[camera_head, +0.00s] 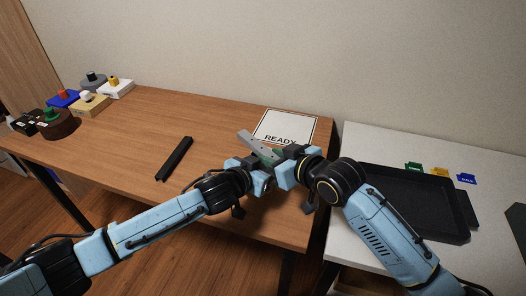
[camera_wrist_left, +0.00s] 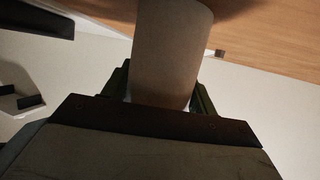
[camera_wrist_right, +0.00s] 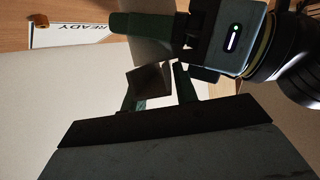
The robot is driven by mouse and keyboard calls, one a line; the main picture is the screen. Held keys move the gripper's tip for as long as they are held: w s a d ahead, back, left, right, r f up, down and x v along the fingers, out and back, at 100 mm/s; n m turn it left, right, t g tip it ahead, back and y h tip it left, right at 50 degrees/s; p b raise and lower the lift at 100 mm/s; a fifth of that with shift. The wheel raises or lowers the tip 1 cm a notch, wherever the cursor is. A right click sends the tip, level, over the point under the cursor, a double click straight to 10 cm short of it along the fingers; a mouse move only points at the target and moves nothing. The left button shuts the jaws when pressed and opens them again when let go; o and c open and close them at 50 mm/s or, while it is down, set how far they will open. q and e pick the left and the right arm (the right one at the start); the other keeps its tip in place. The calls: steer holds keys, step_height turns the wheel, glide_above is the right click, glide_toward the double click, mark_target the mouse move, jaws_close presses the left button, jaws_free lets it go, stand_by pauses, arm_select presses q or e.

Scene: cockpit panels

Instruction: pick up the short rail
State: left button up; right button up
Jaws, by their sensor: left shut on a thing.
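A short grey rail (camera_head: 259,147) is held above the front of the wooden table, near the READY card. My left gripper (camera_head: 254,169) is shut on it; its fingers sit on both sides of the rail (camera_wrist_left: 170,55) in the left wrist view. My right gripper (camera_head: 282,160) is close beside the left one. In the right wrist view its fingers (camera_wrist_right: 160,90) flank a dark block-like end (camera_wrist_right: 150,80), which seems to be part of the rail. A slim gap shows on one side. The fingertips are partly hidden in the head view.
A long black bar (camera_head: 174,158) lies on the wooden table. The READY card (camera_head: 285,125) lies behind the grippers. Several coloured knobbed blocks stand at the far left. A black tray (camera_head: 415,230) and coloured tags (camera_head: 439,172) are on the white table at right.

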jaws_close()
steer(key=shift+r, duration=0.1)
